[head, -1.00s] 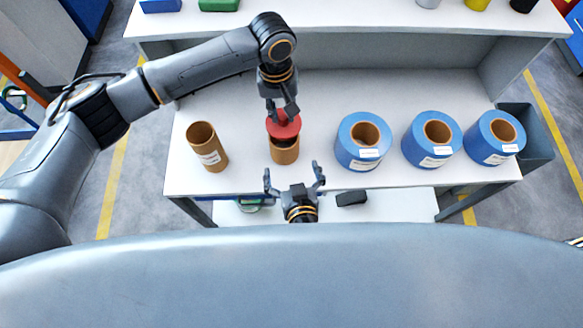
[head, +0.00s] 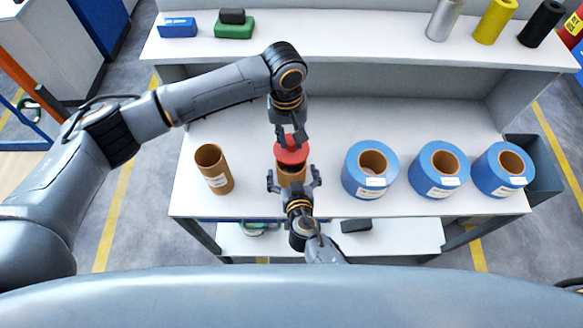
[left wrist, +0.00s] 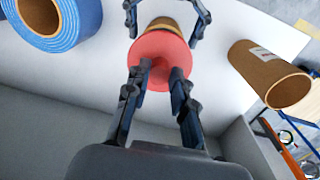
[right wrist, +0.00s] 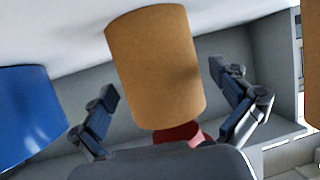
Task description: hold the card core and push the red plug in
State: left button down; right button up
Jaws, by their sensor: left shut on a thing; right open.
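The red plug (head: 291,154) is in the jaws of my left gripper (head: 291,139), which is shut on its knob from above. The plug also shows as a red disc in the left wrist view (left wrist: 152,52). The brown card core (head: 291,179) stands upright on the table directly under the plug; I cannot tell how far the plug sits in it. My right gripper (head: 293,179) is open at the front, one finger on either side of the core. In the right wrist view the core (right wrist: 155,65) lies between the spread fingers, with gaps at both sides.
Another brown core (head: 214,170) stands to the left on the white table (head: 330,125). Blue coils (head: 369,170) stand in a row to the right. A shelf (head: 330,42) behind holds small blocks and rolls. A dark block (head: 356,225) lies on the lower shelf.

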jog(key=shift+w+f, duration=0.25)
jog(key=shift+w, duration=0.25)
jog(key=c, duration=1.1)
